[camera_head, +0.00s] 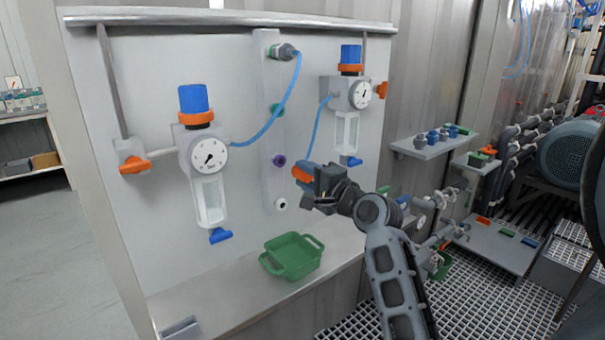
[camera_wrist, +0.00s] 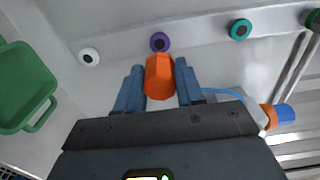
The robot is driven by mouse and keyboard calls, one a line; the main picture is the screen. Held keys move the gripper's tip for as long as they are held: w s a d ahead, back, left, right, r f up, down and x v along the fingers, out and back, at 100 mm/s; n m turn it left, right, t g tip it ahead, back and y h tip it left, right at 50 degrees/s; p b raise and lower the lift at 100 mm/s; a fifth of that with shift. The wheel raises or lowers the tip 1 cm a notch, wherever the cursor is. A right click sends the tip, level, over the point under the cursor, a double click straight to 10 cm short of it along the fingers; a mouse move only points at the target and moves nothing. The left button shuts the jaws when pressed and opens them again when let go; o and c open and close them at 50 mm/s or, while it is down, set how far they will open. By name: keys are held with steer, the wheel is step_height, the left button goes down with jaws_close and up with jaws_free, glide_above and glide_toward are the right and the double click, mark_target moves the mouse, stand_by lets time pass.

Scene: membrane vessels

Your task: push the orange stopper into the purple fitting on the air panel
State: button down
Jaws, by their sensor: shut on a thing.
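The orange stopper (camera_wrist: 159,78) is held between the blue fingers of my gripper (camera_wrist: 158,85) in the wrist view. My gripper is shut on it. In the head view the stopper (camera_head: 301,174) shows at the tip of my gripper (camera_head: 305,174), to the right of the purple fitting. The purple fitting (camera_head: 279,160) sits on the upright strip of the air panel (camera_head: 245,215). In the wrist view the purple fitting (camera_wrist: 160,41) lies just beyond the stopper's far end. The stopper appears apart from the fitting in the head view.
A teal fitting (camera_head: 277,109) is above the purple one, and a white fitting (camera_head: 281,203) is below. A blue hose (camera_head: 285,100) runs to the top green fitting. Two gauge units (camera_head: 208,157) flank the strip. A green bin (camera_head: 292,256) stands on the ledge below.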

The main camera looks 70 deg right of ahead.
mark_target(281, 162)
steer(key=shift+w, duration=0.15)
steer(key=shift+b+x, duration=0.45)
steer(key=shift+x, duration=2.3)
steer(key=shift+p, duration=0.6)
stand_by(0.3)
steer(key=shift+w+d, duration=0.25)
steer(key=shift+w, duration=0.15)
stand_by(0.5)
steer(key=c, duration=0.6)
jaws_free()
steer(key=v, duration=0.7)
steer(key=shift+s+a+b, duration=0.15)
steer(key=shift+s+b, duration=0.15)
steer(key=shift+b, duration=0.05)
